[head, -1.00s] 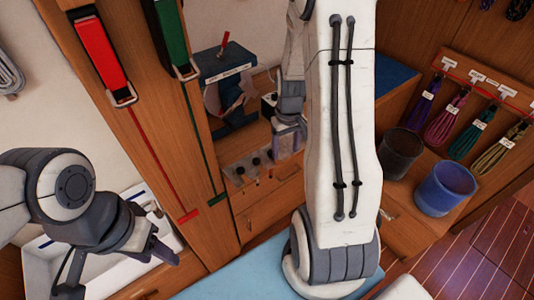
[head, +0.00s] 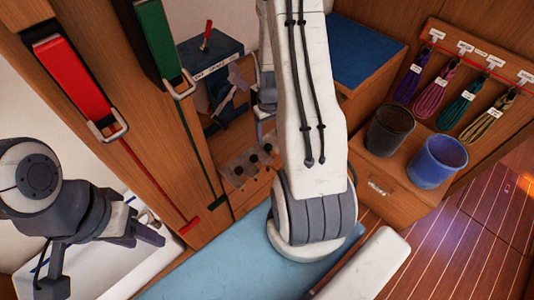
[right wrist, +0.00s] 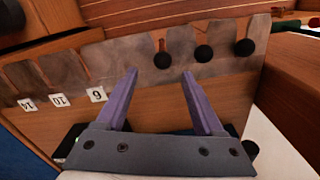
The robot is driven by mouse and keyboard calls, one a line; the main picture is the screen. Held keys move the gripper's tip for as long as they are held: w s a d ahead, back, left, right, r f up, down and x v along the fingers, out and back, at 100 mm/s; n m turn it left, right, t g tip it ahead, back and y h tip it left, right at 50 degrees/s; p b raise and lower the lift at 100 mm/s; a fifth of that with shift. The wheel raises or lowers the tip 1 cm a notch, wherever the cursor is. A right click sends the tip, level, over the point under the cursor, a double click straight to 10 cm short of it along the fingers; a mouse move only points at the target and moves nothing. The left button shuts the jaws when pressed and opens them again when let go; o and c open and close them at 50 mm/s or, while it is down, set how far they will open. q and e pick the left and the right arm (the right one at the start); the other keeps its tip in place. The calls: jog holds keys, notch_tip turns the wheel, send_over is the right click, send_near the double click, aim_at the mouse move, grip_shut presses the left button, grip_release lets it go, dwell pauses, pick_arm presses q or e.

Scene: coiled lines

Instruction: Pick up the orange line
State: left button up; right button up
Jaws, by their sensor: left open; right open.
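I see no orange line in either view. Several coiled lines hang from a labelled rail at the right of the head view: a purple line (head: 409,84), a magenta line (head: 433,92), a teal line (head: 456,108) and an olive line (head: 489,117). My left gripper (head: 148,235) is at the lower left, open and apart from the lines. My right gripper (right wrist: 159,82) is open and empty in the right wrist view, in front of a pocket rack (right wrist: 112,107). In the head view my own right arm mostly hides it.
A dark bin (head: 389,131) and a blue bin (head: 437,162) stand on a wooden cabinet below the lines. A red strap (head: 75,82) and a green strap (head: 158,42) hang on a wooden post. Open plank floor (head: 455,250) lies at the lower right.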

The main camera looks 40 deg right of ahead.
aim_at(268, 146)
jog(key=f, duration=0.1)
jog(key=f+p, duration=0.1)
jog(key=f, duration=0.1)
jog(key=f+p, duration=0.1)
jog(key=shift+s+a+f, duration=0.15)
jog(key=shift+a+f, duration=0.1)
jog(key=shift+f, duration=0.35)
grip_shut()
